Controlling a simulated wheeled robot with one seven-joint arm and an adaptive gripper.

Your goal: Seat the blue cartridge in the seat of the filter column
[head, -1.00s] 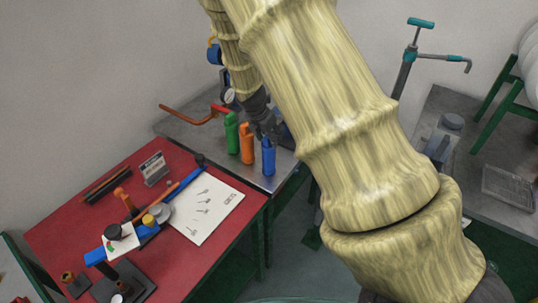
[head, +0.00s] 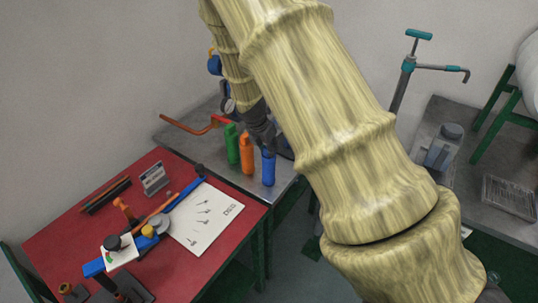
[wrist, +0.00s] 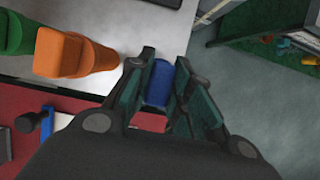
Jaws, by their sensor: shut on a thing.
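The blue cartridge (head: 268,169) stands upright at the front edge of the grey bench, right of an orange cartridge (head: 247,155) and a green cartridge (head: 232,144). My gripper (head: 266,145) reaches down to its top from behind. In the wrist view the blue cartridge (wrist: 159,84) lies between the two dark green fingers of my gripper (wrist: 158,92), which are shut on it. I cannot tell whether it is clear of the bench. I cannot pick out the seat of the filter column; my arm hides much of the bench's back.
The orange cartridge (wrist: 75,53) is close left of my fingers. An orange-red lever (head: 187,126) sticks out left over the grey bench (head: 210,165). The red table (head: 75,220) holds tools and a white sheet (head: 205,217). A teal-handled pump (head: 405,75) stands right.

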